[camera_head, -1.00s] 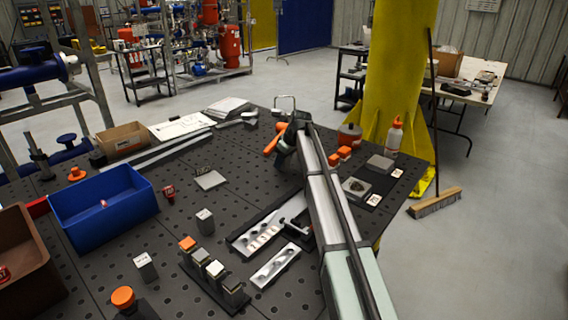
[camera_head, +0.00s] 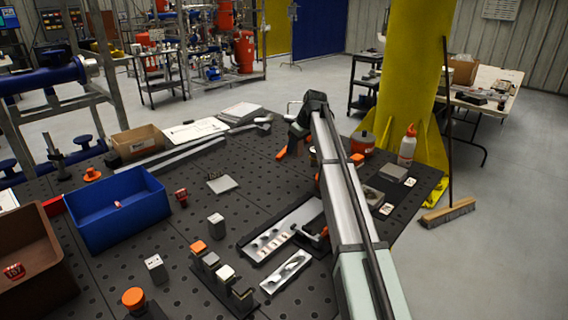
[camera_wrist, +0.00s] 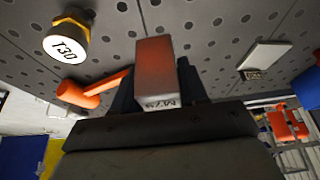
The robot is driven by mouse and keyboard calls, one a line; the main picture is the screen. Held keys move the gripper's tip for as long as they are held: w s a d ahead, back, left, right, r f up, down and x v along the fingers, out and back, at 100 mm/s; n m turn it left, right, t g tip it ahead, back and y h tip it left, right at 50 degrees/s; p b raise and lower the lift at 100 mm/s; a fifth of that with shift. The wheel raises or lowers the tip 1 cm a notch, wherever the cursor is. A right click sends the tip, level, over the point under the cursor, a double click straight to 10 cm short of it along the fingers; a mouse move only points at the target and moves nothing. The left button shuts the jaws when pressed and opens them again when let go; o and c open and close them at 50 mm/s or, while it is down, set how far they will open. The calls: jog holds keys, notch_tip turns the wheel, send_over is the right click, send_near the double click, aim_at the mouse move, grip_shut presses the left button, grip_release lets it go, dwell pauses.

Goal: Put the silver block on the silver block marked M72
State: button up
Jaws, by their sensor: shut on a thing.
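My gripper (camera_wrist: 158,88) is shut on a block (camera_wrist: 154,58), one dark finger on each side of it. The block's long face looks reddish over grey, and its pale end has a label starting with M, upside down and hard to read. In the head view my arm hides the held block. Grey blocks stand on the dark perforated table: one alone (camera_head: 215,226), one with dark marks on its pale face (camera_head: 156,269), and several in a dark rack (camera_head: 226,275), one orange-topped (camera_head: 198,248). I cannot read which is M72.
A blue bin (camera_head: 118,211) and a brown bin (camera_head: 30,262) are at left. Two slotted trays (camera_head: 286,271) lie right of the rack. In the wrist view a round T30 piece (camera_wrist: 67,42) and an orange handle (camera_wrist: 92,92) are near the gripper.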

jog(key=shift+r, duration=0.4)
jog(key=shift+a+r, duration=0.1)
jog(key=shift+a, duration=0.25)
jog(key=s+a+r+n, duration=0.1)
jog(key=s+a+r, duration=0.1)
jog(key=a, duration=0.5)
jog(key=s+a+r+n, duration=0.1)
jog(key=s+a, duration=0.1)
jog(key=a, duration=0.4)
jog(key=s+a+r+n+g, duration=0.1)
jog(key=s+a+r, duration=0.3)
jog(key=s+a, duration=0.6)
jog(key=m+t, duration=0.1)
jog(key=m, duration=0.2)
send_over(214, 216)
jog(key=shift+m, duration=0.3)
jog(key=shift+s+f, duration=0.1)
jog(key=shift+f, duration=5.05)
